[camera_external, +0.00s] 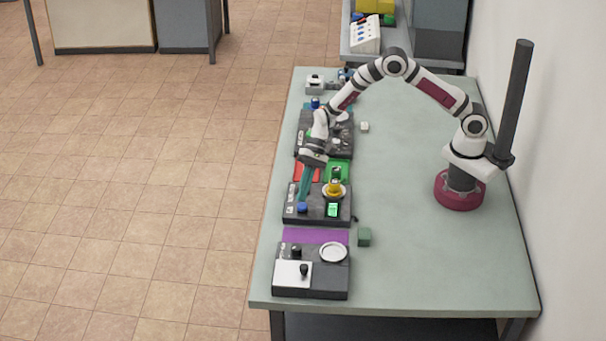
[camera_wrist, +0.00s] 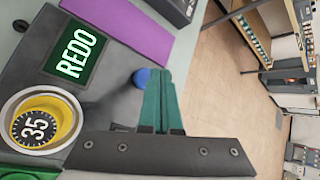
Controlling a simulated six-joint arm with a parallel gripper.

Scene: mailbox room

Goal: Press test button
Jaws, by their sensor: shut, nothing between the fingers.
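A dark panel (camera_external: 317,217) on the table has a blue button (camera_external: 302,208), a lit green display (camera_external: 332,210) and a yellow part (camera_external: 334,188) in a round dish. In the wrist view the display (camera_wrist: 76,54) reads REDO and the yellow part (camera_wrist: 39,123) reads 35. No label reading "test" is legible. My gripper (camera_external: 303,200) points down over this panel, its teal fingers shut and empty. In the wrist view its fingertips (camera_wrist: 160,74) are right beside the blue button (camera_wrist: 142,77) and partly cover it. I cannot tell whether they touch it.
Another dark panel (camera_external: 338,284) with a white plate stands at the near end, beyond a purple mat (camera_external: 315,236). More panels stand farther back. The table's right side (camera_external: 410,240) is mostly clear.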

